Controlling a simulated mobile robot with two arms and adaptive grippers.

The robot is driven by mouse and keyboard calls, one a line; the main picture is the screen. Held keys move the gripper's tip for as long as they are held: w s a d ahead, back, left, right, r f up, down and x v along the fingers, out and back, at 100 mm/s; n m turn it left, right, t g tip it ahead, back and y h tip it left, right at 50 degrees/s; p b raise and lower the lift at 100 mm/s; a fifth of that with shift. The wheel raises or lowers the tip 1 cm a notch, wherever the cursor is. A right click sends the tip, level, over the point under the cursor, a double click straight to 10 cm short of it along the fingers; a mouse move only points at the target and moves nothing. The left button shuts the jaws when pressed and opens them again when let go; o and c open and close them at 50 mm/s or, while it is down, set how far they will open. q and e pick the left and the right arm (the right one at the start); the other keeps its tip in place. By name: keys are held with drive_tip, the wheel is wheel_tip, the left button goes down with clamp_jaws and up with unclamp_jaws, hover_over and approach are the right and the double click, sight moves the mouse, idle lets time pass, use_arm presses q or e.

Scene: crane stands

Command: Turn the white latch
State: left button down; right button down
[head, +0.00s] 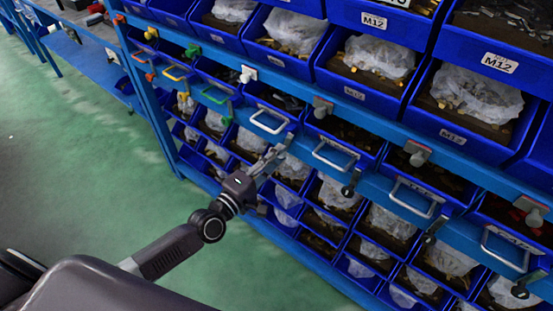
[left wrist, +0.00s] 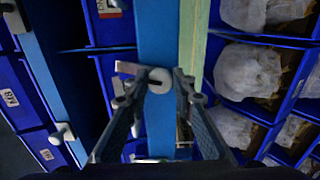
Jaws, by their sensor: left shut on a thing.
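The white latch (left wrist: 157,80) shows in the left wrist view as a round pale knob with a short lever pointing left. It sits on a blue rail (left wrist: 157,30). My left gripper (head: 274,154) reaches the lower blue rail of the rack in the head view. Its two fingers stand on either side of the knob in the left wrist view and are shut on it. In the head view the fingers mostly hide this latch. My right gripper is in neither view.
Another pale latch (head: 248,74) is on the upper rail. A silver handle (head: 269,122) is just above my left gripper. Black latches (head: 350,186) line the lower rail to the right. Blue bins with bagged parts (head: 291,31) fill the rack. Green floor (head: 90,130) is clear at left.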

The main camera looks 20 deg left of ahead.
use_arm(q)
drive_tip(key=shift+n, duration=0.6)
drive_tip(key=c, duration=1.6)
unclamp_jaws()
drive_tip(key=v, duration=1.2)
